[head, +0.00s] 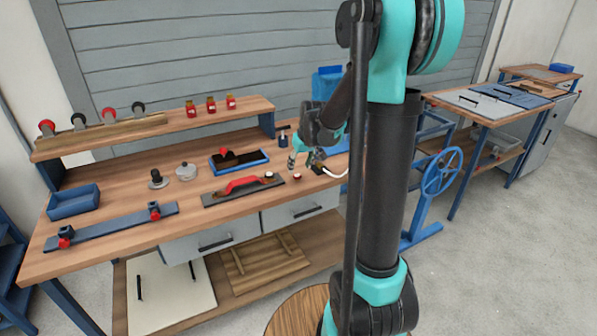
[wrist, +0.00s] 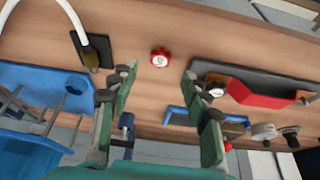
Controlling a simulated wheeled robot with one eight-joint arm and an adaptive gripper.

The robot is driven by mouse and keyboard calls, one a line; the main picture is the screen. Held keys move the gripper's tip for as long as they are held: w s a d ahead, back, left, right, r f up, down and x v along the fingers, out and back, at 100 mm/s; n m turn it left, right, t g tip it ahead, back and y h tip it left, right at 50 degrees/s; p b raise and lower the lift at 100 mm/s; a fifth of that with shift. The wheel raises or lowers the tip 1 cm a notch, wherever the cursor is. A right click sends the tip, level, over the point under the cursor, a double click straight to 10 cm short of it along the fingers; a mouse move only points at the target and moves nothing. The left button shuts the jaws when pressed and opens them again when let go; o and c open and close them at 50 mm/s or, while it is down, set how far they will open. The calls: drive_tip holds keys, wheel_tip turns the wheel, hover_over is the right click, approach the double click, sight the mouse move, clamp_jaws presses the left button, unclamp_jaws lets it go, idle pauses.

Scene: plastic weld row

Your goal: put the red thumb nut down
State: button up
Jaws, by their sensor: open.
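The red thumb nut (wrist: 160,57), with a pale round top, rests on the bare wooden bench top in the wrist view. It lies beyond and between my two fingertips, touching neither. In the head view it appears as a small red piece (head: 297,177) near the front edge of the bench. My gripper (wrist: 159,75) is open, its green fingers spread wide with nothing between them. In the head view my gripper (head: 303,160) hangs over the bench close to the nut, partly hidden by my arm.
A dark strip with a red handle (head: 243,185) lies left of the nut. A blue-rimmed tray (head: 265,165) stands behind it. A black plate (wrist: 98,52) with a white hose is on the nut's other side. A blue bin (head: 75,201) stands far left. Bare wood surrounds the nut.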

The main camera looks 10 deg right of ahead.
drive_tip(key=a+v, duration=0.1)
drive_tip(key=v, duration=0.5)
drive_tip(key=s+d+f+m, duration=0.1)
drive_tip(key=s+f, duration=0.2)
drive_tip(key=s, duration=0.5)
drive_tip(key=s+d+f+m, duration=0.1)
drive_tip(key=s+f, duration=0.3)
drive_tip(key=s, duration=0.5)
drive_tip(key=s+d+f+m+h, duration=0.1)
drive_tip(key=s+f, duration=0.3)
drive_tip(key=s, duration=0.4)
drive_tip(key=shift+s+d, duration=0.4)
drive_tip(key=shift+d, duration=0.05)
